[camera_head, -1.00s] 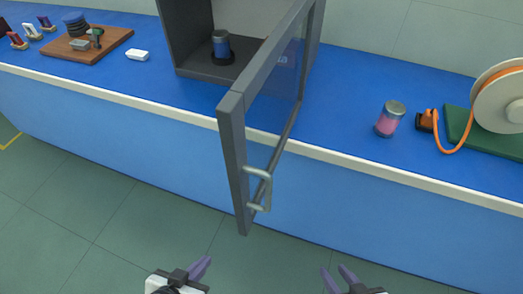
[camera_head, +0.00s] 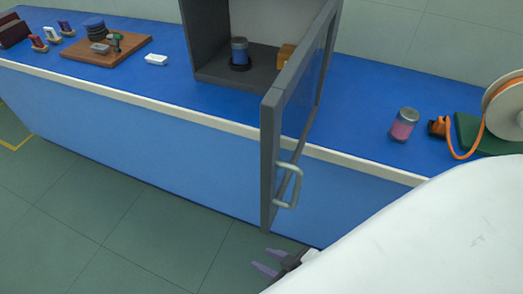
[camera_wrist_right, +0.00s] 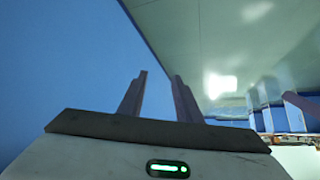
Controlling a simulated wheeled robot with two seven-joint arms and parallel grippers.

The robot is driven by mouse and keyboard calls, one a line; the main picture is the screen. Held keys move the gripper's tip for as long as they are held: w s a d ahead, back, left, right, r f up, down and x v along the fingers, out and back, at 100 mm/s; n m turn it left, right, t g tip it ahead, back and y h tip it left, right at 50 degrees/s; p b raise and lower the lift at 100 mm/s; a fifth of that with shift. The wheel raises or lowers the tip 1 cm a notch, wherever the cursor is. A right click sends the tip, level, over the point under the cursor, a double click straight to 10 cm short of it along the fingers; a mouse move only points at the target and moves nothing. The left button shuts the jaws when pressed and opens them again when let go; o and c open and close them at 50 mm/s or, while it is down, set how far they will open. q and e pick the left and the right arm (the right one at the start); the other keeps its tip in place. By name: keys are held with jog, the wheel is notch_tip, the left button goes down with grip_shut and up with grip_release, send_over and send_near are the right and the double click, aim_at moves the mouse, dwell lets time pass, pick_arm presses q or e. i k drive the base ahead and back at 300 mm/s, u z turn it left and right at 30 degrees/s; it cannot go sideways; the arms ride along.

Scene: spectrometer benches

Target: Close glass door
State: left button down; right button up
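The glass door (camera_head: 303,92) has a dark grey frame and stands wide open, jutting out from the cabinet (camera_head: 204,40) past the bench's front edge. Its pale metal handle (camera_head: 288,186) is on the lower part of the frame. My right gripper (camera_head: 261,258) is below the handle, apart from it, in front of the bench. Its two fingers are spread with nothing between them, and they also show in the right wrist view (camera_wrist_right: 160,82). My left gripper does not show. Inside the cabinet a dark blue-grey jar (camera_head: 239,52) stands on a black base, with an orange-brown block (camera_head: 286,54) partly behind the door frame.
On the blue bench (camera_head: 365,105), a pink jar (camera_head: 403,125) and a reel with an orange cable (camera_head: 505,105) stand right of the door. A brown board (camera_head: 80,52) with tools and a white box (camera_head: 156,60) are at left. The floor (camera_head: 70,220) in front is clear.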

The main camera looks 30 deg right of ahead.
aim_at(303, 106)
jog(key=k, duration=0.9)
jog(key=z, duration=0.6)
